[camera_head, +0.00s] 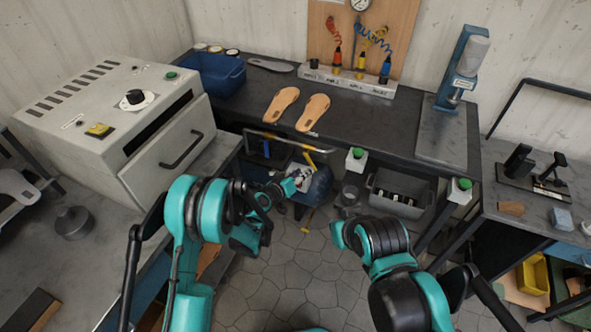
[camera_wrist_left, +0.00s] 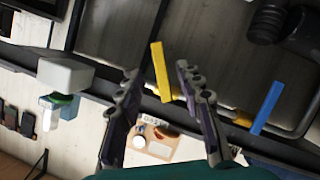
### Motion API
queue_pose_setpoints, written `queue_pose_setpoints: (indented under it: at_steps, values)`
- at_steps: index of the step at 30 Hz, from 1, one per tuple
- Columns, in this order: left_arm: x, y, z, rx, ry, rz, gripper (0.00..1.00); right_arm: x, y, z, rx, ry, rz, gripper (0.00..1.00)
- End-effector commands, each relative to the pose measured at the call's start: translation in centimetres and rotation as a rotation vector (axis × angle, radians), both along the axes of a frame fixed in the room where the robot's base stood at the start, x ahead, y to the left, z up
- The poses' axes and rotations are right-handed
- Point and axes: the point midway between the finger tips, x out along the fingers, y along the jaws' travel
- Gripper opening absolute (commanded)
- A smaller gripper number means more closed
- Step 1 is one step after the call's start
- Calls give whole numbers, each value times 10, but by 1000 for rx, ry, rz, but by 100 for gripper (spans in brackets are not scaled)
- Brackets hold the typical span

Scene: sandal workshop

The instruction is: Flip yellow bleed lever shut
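The yellow lever (camera_head: 310,161) is a short flat bar on the pipe under the workbench, just beyond my left gripper. In the left wrist view the yellow lever (camera_wrist_left: 160,72) stands crosswise to the pipe (camera_wrist_left: 290,132), in the gap between the fingertips. My left gripper (camera_head: 299,179) is open, and its two fingers (camera_wrist_left: 157,78) are spread on either side of the lever with no clear contact. A blue lever (camera_wrist_left: 268,107) sits farther along the same pipe.
The dark workbench (camera_head: 345,125) overhangs the pipe area. A dark blue tank (camera_head: 318,187) stands close by the left gripper. A grey crate (camera_head: 399,195) and white boxes with green buttons (camera_head: 356,159) lie to the right. A large grey oven (camera_head: 110,110) stands left.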

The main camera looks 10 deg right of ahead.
Motion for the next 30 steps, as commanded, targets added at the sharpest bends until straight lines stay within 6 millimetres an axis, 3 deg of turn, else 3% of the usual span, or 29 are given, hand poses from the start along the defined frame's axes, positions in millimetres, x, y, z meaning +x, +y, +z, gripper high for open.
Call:
queue_pose_setpoints:
  at_steps: [12, 24, 28, 30]
  values:
    - [41, -43, -22, 5, -1, -3, 36, 0, 0, -22, 0, 0, 0, 0]
    - [48, -49, -24, 5, 0, -2, 36, 0, 0, -23, 0, 0, 0, 0]
    - [48, -49, -24, 5, -1, -2, 2, 0, 0, -23, 0, 0, 0, 0]
    - [48, -49, -24, 5, -1, -2, 0, 0, 0, -23, 0, 0, 0, 0]
